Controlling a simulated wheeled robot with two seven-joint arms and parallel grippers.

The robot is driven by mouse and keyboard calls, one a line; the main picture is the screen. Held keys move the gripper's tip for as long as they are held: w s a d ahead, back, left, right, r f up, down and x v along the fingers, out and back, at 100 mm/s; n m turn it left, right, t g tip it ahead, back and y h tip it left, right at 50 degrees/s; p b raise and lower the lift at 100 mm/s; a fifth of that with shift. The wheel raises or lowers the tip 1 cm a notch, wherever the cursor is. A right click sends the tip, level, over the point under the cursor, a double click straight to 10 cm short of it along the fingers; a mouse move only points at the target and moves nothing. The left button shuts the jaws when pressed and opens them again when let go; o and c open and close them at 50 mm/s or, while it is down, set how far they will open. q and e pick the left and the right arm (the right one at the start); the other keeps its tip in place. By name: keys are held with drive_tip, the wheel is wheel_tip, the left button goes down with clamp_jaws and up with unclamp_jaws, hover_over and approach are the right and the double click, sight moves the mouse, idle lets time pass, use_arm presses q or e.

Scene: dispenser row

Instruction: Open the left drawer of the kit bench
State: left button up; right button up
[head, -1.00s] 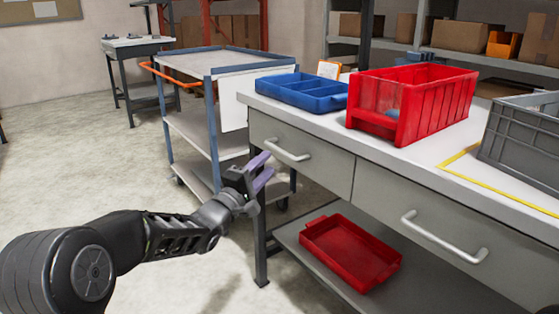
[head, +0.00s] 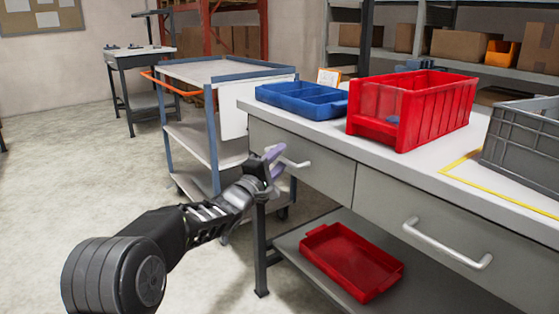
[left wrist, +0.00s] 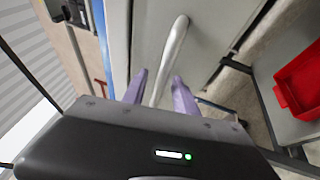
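The left drawer (head: 325,178) of the kit bench (head: 375,145) has a grey front and sits flush with the bench, closed. Its silver bar handle (head: 300,163) is partly hidden by my left gripper (head: 275,160). In the left wrist view the handle (left wrist: 172,48) runs down between the two purple fingers of my left gripper (left wrist: 161,79). The fingers are apart, with gaps showing on both sides of the bar. I cannot tell whether either finger touches it. My right gripper is not in view.
A blue tray (head: 302,93), a red bin (head: 425,112) and a grey crate (head: 520,140) stand on the bench top. A red tray (head: 350,262) lies on the lower shelf. A cart (head: 190,135) stands left of the bench. The floor at left is clear.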

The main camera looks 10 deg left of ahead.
use_arm(q)
clamp_jaws()
idle(0.3)
idle(1.1)
